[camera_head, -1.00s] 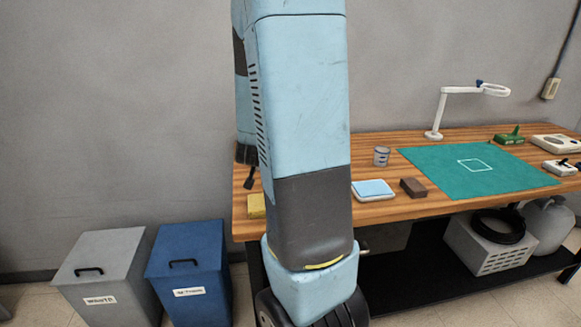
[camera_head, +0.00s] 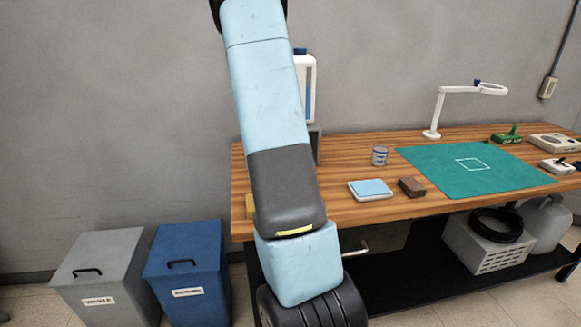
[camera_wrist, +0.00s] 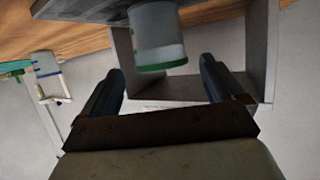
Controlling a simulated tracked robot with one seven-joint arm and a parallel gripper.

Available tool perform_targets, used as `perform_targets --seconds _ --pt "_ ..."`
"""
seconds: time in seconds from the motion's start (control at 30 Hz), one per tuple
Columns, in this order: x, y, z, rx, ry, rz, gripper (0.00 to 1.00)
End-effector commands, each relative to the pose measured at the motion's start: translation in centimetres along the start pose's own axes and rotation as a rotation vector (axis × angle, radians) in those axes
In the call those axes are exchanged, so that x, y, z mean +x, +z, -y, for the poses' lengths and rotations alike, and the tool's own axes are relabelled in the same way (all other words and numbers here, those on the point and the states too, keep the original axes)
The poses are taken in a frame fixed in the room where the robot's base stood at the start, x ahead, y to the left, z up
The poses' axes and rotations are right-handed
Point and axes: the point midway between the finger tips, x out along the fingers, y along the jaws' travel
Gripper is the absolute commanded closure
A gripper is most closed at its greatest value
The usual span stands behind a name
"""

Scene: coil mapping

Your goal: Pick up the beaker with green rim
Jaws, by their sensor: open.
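The beaker with green rim (camera_wrist: 157,40) shows in the wrist view at the top middle, pale grey with a green band at its rim. The picture appears upside down, so the rim points downward there. It stands in front of or within a grey box-like stand (camera_wrist: 259,50); I cannot tell which. My gripper (camera_wrist: 162,65) is open and empty, its two dark fingers apart on either side below the rim in the picture, with no visible contact. In the head view my arm hides the beaker and my gripper.
A white upright object (camera_head: 311,75) stands behind my arm. Grey (camera_head: 97,270) and blue (camera_head: 187,265) bins stand left.

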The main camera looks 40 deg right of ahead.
Motion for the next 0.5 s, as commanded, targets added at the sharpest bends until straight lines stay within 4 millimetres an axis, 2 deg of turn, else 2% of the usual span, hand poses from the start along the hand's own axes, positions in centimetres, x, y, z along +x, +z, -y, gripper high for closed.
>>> perform_targets --seconds 0.27,0.5 --pt "1.8 -0.1 0.0 0.000 0.000 0.001 0.05" --pt "5.0 -0.3 0.1 0.000 0.001 0.001 0.05"
